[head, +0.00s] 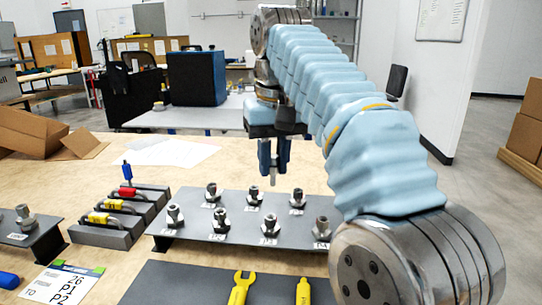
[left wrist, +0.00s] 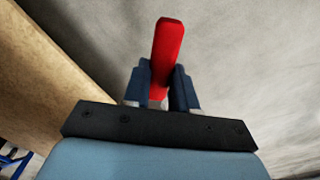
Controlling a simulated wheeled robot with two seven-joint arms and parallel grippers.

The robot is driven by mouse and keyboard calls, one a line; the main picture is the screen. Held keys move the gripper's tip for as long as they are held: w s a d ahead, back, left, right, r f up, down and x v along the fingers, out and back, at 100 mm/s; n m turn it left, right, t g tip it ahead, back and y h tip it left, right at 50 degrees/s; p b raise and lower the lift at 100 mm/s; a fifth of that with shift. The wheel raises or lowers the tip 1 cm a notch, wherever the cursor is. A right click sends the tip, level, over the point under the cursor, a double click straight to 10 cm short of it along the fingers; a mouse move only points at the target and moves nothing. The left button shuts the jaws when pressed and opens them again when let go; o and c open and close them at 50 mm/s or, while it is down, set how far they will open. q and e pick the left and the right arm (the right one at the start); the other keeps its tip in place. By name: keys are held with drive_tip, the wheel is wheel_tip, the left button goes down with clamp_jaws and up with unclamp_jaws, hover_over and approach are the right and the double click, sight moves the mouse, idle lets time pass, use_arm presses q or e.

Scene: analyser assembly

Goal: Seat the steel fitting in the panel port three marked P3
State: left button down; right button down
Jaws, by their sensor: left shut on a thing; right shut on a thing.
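My right gripper (head: 274,172) hangs above the back of the grey panel (head: 190,240). It is shut on a small grey metal piece, mostly hidden between the fingers; I cannot tell its full shape. The panel carries several steel fittings, such as one at its front left (head: 175,216) and one at its front right (head: 321,230), with white labels beside them. The P3 mark cannot be read with certainty. My left gripper (left wrist: 160,80) shows only in the left wrist view, shut on a red bar-like thing (left wrist: 168,42).
Left of the panel is a dark rack (head: 100,236) with blue, red and yellow plugs. A label card (head: 62,284) lies at front left. A dark mat (head: 190,285) in front bears yellow tools (head: 240,290). A cardboard box (head: 28,132) stands at back left.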

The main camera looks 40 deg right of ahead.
sight(271, 172)
drive_tip(key=shift+w+a+f+n, duration=0.1)
drive_tip(key=shift+w+f+n, duration=0.15)
drive_tip(key=shift+f+n, duration=0.35)
drive_tip(key=shift+f, duration=1.4)
use_arm(q)
drive_tip(key=shift+f+b, duration=0.7)
use_arm(e)
drive_tip(key=shift+f, duration=1.1)
use_arm(q)
drive_tip(key=shift+r+p, duration=0.3)
drive_tip(key=shift+p, duration=0.05)
use_arm(e)
drive_tip(key=shift+f, duration=0.15)
use_arm(q)
drive_tip(key=shift+f+b, duration=0.7)
drive_tip(key=shift+b, duration=0.05)
use_arm(e)
drive_tip(key=shift+f, duration=1)
drive_tip(key=c, duration=0.9)
unclamp_jaws()
